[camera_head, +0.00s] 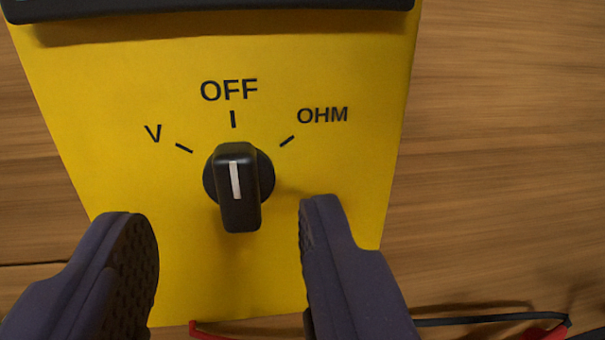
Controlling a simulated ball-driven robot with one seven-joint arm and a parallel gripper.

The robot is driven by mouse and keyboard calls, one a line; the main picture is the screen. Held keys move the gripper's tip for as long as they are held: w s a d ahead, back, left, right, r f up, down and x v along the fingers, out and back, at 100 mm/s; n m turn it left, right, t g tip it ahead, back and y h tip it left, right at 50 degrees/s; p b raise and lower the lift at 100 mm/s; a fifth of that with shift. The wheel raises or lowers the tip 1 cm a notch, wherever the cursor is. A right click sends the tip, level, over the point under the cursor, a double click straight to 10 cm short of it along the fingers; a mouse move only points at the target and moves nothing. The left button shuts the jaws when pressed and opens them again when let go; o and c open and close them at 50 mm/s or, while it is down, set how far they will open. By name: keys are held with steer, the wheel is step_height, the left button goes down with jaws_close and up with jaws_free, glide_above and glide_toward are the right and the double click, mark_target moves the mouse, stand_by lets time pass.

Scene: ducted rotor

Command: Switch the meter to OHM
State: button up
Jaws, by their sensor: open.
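The yellow meter (330,180) lies on a wooden surface and fills the middle of the view. Its black rotary knob (240,190) has a white pointer line that points up toward the OFF mark. The V label (153,133) is to the upper left of the knob and the OHM label (322,115) to the upper right. My gripper (228,225) is open, with one dark finger at the lower left and one at the lower right. The knob lies between and slightly beyond the fingertips in the picture, with nothing held. Neither finger appears to touch the knob.
A dark bar (210,8) crosses the meter's top edge. Red parts and a black lead (480,319) lie at the lower right, and a red piece shows below the meter, partly hidden by the right finger. The wood (510,150) to the right is clear.

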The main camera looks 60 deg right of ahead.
mark_target(232, 164)
steer(key=x, duration=0.5)
steer(key=shift+w+d, duration=0.15)
jaws_close()
steer(key=shift+b, duration=0.4)
steer(key=m+b, duration=0.1)
steer(key=m, duration=0.1)
steer(key=m+b, duration=0.2)
steer(key=s+m+b, duration=0.1)
steer(key=m+b, duration=0.1)
steer(key=shift+d+f, duration=0.3)
steer(key=shift+f, duration=0.05)
steer(key=m+b, duration=0.3)
steer(key=b, duration=0.1)
steer(key=shift+s+d+f+m+b, duration=0.15)
steer(key=shift+m+b, duration=0.15)
steer(key=shift+m, duration=0.1)
steer(key=shift+m+b, duration=0.5)
steer(key=shift+b, duration=0.1)
